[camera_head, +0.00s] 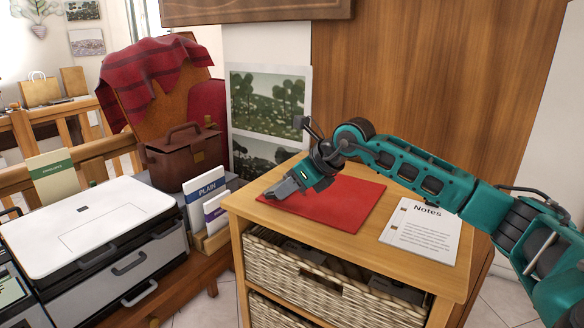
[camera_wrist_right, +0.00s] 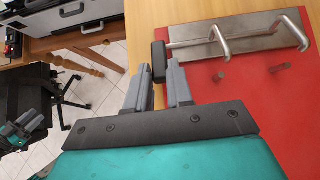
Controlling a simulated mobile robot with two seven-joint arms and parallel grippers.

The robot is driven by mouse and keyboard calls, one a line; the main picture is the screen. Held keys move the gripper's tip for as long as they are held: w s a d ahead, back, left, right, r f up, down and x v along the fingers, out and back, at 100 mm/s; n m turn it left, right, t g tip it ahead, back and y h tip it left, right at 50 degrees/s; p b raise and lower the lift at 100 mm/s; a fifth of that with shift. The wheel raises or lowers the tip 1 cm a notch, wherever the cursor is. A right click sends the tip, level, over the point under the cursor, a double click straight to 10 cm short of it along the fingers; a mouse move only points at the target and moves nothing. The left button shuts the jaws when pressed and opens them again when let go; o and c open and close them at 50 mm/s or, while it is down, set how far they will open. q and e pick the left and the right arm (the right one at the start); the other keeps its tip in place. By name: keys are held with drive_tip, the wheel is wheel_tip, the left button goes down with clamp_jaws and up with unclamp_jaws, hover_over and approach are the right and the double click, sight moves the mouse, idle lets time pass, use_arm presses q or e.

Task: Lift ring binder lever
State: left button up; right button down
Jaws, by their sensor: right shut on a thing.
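A red ring binder (camera_head: 340,202) lies flat on the wooden cabinet top. The wrist view shows its red surface (camera_wrist_right: 285,120) and a metal plate (camera_wrist_right: 250,45) with bent wire rings. A lever with a black tip (camera_wrist_right: 158,60) sticks out from the plate's left end. My right gripper (camera_head: 275,190) is over the binder's left side. In the wrist view its fingertips (camera_wrist_right: 158,80) are shut on the lever at its black tip. In the head view the lever is hidden. Part of my left gripper (camera_wrist_right: 20,130) shows at the wrist view's left edge; its jaws are unclear.
A white sheet marked Notes (camera_head: 420,232) lies right of the binder. Wicker drawers (camera_head: 310,285) are below. A printer (camera_head: 90,225), booklets (camera_head: 207,195) and a brown bag (camera_head: 182,155) stand to the left. The wooden panel (camera_head: 430,80) rises behind.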

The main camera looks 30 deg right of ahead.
sight(271, 193)
drive_tip(key=r+g+p, duration=0.1)
drive_tip(key=w+r+g+h+p, duration=0.1)
drive_tip(key=p, duration=0.1)
drive_tip(key=shift+w+a, duration=0.1)
drive_tip(key=shift+a, duration=0.2)
drive_tip(key=shift+w+a+g, duration=0.15)
drive_tip(key=shift+w+g, duration=0.1)
drive_tip(key=shift+g, duration=0.25)
use_arm(q)
drive_tip(key=shift+w+r, duration=0.1)
drive_tip(key=shift+r, duration=2.4)
use_arm(e)
drive_tip(key=shift+w+a+r+g+h, duration=0.15)
drive_tip(key=shift+w+g+h, duration=0.3)
drive_tip(key=shift+g, duration=0.4)
drive_tip(key=shift+w+a+r+g+h, duration=0.1)
drive_tip(key=shift+w+a+g+h, duration=0.1)
drive_tip(key=shift+w+g+h, duration=0.45)
drive_tip(key=shift+w+a+r+g+h, duration=0.15)
drive_tip(key=shift+w+g+h, duration=0.1)
drive_tip(key=shift+g, duration=0.75)
drive_tip(key=shift+w+f, duration=0.1)
drive_tip(key=c, duration=1)
unclamp_jaws()
wheel_tip(271, 193, up, 13)
